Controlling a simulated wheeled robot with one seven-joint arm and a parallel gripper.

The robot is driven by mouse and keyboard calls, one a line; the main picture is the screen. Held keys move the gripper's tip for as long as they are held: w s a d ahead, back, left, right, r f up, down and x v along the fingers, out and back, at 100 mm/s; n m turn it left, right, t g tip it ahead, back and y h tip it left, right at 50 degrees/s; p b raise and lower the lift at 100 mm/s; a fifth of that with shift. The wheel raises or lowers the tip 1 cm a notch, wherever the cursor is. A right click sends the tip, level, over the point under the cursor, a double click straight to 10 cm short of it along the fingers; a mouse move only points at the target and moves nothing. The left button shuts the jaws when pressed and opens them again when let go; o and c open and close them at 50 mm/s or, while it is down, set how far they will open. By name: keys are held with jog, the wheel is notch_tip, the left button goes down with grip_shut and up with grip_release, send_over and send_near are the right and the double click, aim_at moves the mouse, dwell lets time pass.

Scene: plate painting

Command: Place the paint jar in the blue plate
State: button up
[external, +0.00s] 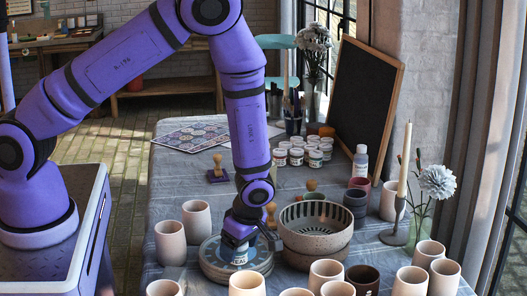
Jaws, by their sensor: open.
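The blue plate (207,261) lies on top of a low stack of plates near the front middle of the table. A small white paint jar (240,258) is at the middle of the plate, directly under my gripper (240,248). My gripper points down over the plate and is open, with its fingers close to the jar. Whether the fingers touch the jar, and whether its base rests on the plate, is too small to tell. The arm hides part of the plate's far side.
A patterned bowl (316,225) stands close to the right of the plate. Pale cups stand left (197,219) and in front (247,284). Several more paint jars (297,157) are grouped behind. A candle holder (397,222) and chalkboard (362,105) stand at right.

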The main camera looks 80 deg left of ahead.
jog(key=d+r+m+t+h, duration=0.1)
jog(key=d+r+m, duration=0.15)
jog(key=r, duration=0.95)
jog(key=d+r+m+t+h, duration=0.15)
jog(key=r+m, duration=0.25)
jog(key=r, duration=0.8)
jog(key=s+d+r+m+t, duration=0.1)
jog(key=s+r+m, duration=0.6)
jog(key=r, duration=0.6)
jog(key=s+r+m+t, duration=0.2)
jog(key=s+r+m, duration=0.3)
jog(key=s, duration=0.3)
jog(key=s+d+r+m+t, duration=0.1)
jog(key=s+r+m+t, duration=0.1)
jog(key=s+r+m, duration=0.4)
jog(key=shift+s+d+m, duration=0.15)
jog(key=shift+s+m, duration=1)
jog(key=shift+s, duration=0.65)
